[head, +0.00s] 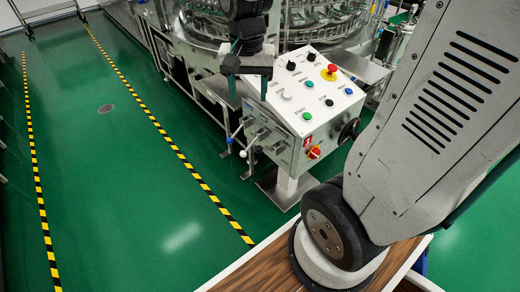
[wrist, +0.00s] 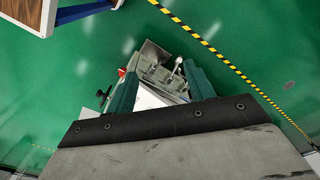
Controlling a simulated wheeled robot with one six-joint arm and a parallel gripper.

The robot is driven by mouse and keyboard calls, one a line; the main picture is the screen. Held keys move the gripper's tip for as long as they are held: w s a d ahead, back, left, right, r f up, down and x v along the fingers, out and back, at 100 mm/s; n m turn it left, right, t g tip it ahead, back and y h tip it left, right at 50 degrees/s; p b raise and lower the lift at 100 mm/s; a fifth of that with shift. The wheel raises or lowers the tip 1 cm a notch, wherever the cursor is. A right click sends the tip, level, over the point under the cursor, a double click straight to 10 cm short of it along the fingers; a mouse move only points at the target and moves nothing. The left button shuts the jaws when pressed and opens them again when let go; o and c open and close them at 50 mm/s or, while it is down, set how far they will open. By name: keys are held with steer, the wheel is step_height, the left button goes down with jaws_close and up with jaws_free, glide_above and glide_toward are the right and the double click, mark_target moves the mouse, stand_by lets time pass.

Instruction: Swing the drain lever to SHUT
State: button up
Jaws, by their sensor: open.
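The control box (head: 300,105) has small levers on its left side face. I cannot read labels that tell which is the drain lever or where SHUT lies. My gripper (head: 248,96) is open, with dark green fingers pointing down, and overlaps the box's left edge in the head view. In the wrist view my gripper (wrist: 160,70) has the box side between and beyond its fingers. A pale-ended lever (wrist: 178,63) shows near the right finger there. No contact is visible.
The panel top carries a red emergency button (head: 329,72) and several coloured buttons. A red-yellow switch (head: 314,153) and a black handwheel (head: 349,131) sit low on the box. The washer (head: 205,50) stands behind. Green floor with striped tape (head: 165,135) is clear at left.

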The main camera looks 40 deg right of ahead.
steer(key=w+d+f+m+g, duration=0.1)
steer(key=w+d+f+m, duration=0.4)
steer(key=w+f, duration=0.4)
steer(key=m, duration=0.7)
glide_above(259, 150)
steer(key=w, duration=0.2)
steer(key=shift+g, duration=0.4)
steer(key=f, duration=1.4)
steer(key=d+f, duration=0.1)
steer(key=f, duration=0.6)
steer(key=shift+f, duration=0.3)
steer(key=f, duration=0.5)
steer(key=s+f, duration=0.1)
steer(key=f, duration=0.2)
steer(key=shift+a, duration=0.1)
jaws_close()
